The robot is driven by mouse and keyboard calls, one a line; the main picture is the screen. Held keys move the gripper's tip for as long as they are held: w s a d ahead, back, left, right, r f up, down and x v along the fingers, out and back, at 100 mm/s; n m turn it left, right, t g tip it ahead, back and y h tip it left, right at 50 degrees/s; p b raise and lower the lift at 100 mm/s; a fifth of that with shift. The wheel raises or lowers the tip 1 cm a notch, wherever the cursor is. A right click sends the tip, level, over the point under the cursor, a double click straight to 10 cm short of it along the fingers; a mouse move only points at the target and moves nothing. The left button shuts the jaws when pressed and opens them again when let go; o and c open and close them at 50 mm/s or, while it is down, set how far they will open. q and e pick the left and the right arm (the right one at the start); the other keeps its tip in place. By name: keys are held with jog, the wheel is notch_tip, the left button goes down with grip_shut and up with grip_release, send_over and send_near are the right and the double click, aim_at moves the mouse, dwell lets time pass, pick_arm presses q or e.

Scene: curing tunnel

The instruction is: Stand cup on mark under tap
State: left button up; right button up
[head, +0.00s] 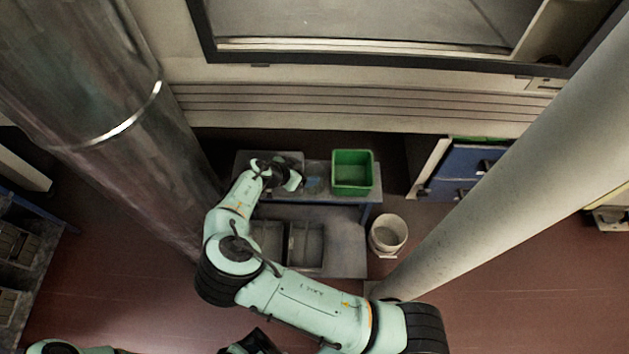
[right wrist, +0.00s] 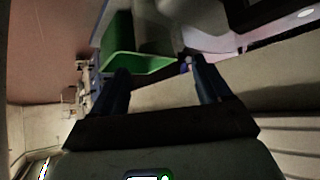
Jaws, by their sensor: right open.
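My right gripper (head: 286,178) is over the low bench (head: 318,168) at the back, just left of the green bin. In the right wrist view my right gripper (right wrist: 163,78) has its two fingers wide apart, with nothing seen held between them. A small bluish patch (head: 314,184) lies on the bench between the gripper and the green bin; it is too small to tell what it is. I cannot make out the cup, the tap or the mark in either view. My left gripper cannot be made out.
The green bin (head: 352,188) stands on the bench's right part and shows beyond the fingers in the right wrist view (right wrist: 140,64). A white bucket (head: 387,246) stands on the floor to the right. A large metal pipe (head: 100,90) and a pale column (head: 500,170) flank the bench.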

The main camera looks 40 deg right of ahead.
send_over(312, 172)
jog(key=s+a, duration=0.2)
jog(key=s, duration=0.1)
jog(key=shift+a+f+b, duration=0.15)
jog(key=shift+f+b, duration=0.3)
jog(key=shift+f, duration=2.1)
jog(key=c, duration=1.1)
jog(key=shift+o, duration=0.2)
jog(key=shift+r, duration=0.15)
